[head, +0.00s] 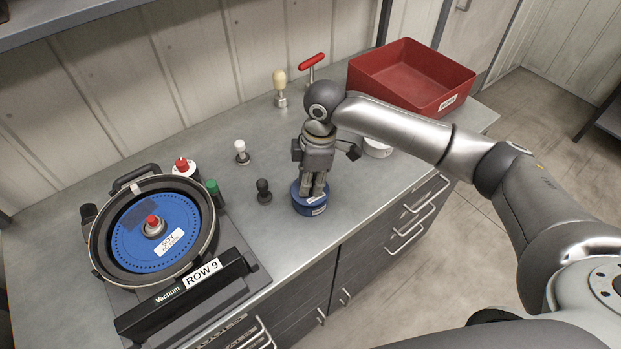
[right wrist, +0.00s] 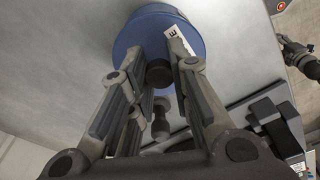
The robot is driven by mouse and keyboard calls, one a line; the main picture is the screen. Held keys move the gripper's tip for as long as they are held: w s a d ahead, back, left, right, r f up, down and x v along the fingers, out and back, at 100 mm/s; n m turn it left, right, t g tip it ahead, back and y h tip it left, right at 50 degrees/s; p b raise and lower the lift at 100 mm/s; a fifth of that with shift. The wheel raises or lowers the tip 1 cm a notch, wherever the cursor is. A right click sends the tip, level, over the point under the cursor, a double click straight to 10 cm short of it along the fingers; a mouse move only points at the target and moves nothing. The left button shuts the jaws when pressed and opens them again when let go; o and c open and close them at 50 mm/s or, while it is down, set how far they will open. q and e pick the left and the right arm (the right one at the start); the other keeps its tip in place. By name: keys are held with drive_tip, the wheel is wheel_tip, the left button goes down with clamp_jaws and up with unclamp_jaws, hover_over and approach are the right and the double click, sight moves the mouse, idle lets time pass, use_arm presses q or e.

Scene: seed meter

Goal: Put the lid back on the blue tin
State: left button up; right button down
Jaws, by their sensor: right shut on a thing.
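The blue tin (head: 309,205) stands on the counter right of the seed meter, with a white label on its side. My right gripper (head: 314,190) points down over it and hides most of its top. In the right wrist view the fingers (right wrist: 162,72) are shut around a dark knob (right wrist: 158,74), which looks like the lid's knob. The blue round shape (right wrist: 150,22) with a label lies beyond the fingertips. I cannot tell whether lid and tin touch. A dark shape (right wrist: 298,55) past the counter edge looks like my left gripper; its fingers are unclear.
The seed meter (head: 104,247) stands at left. A black knob (head: 264,192), a white-topped knob (head: 242,153), a cream-handled tool (head: 280,88) and a red-handled one (head: 312,65) stand nearby. A white round container (head: 377,150) and red bin (head: 392,88) are at right.

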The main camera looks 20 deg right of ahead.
drive_tip(key=shift+p, duration=0.5)
idle(0.5)
drive_tip(key=shift+f+p, duration=0.15)
drive_tip(key=shift+p, duration=0.35)
idle(1.0)
drive_tip(key=shift+p, duration=0.55)
idle(0.5)
drive_tip(key=c, duration=1.3)
unclamp_jaws()
drive_tip(key=shift+o, duration=0.7)
drive_tip(key=o, duration=0.4)
